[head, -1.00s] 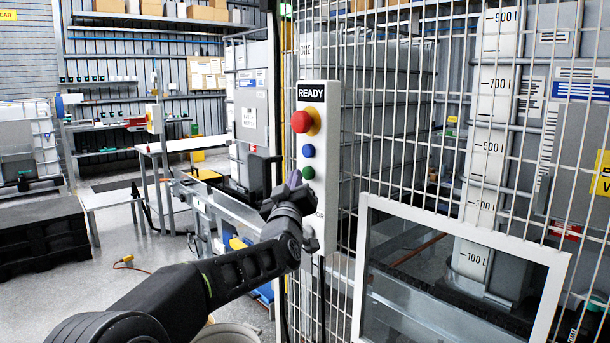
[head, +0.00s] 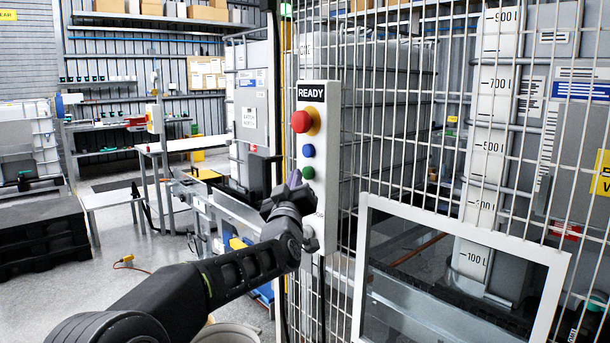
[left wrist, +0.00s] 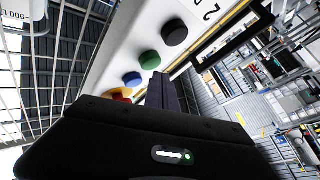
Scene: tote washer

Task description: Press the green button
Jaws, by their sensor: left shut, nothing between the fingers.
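The green button (head: 308,173) sits on a white upright control box (head: 334,150) marked READY, below a blue button (head: 308,151) and a red mushroom button (head: 301,121) on yellow. My left gripper (head: 294,181) is shut and empty, just left of and slightly below the green button in the head view. In the left wrist view the green button (left wrist: 150,60) shows just beyond my closed fingertips (left wrist: 161,80). The blue button (left wrist: 132,79) and a black knob (left wrist: 174,32) flank it. I cannot tell whether the fingertips touch the button. My right gripper is not in view.
A wire mesh fence (head: 390,130) stands behind and right of the box. A white-framed panel (head: 460,275) is at the lower right. A conveyor frame (head: 225,208) lies left behind my arm. Open floor (head: 150,260) shows at the left.

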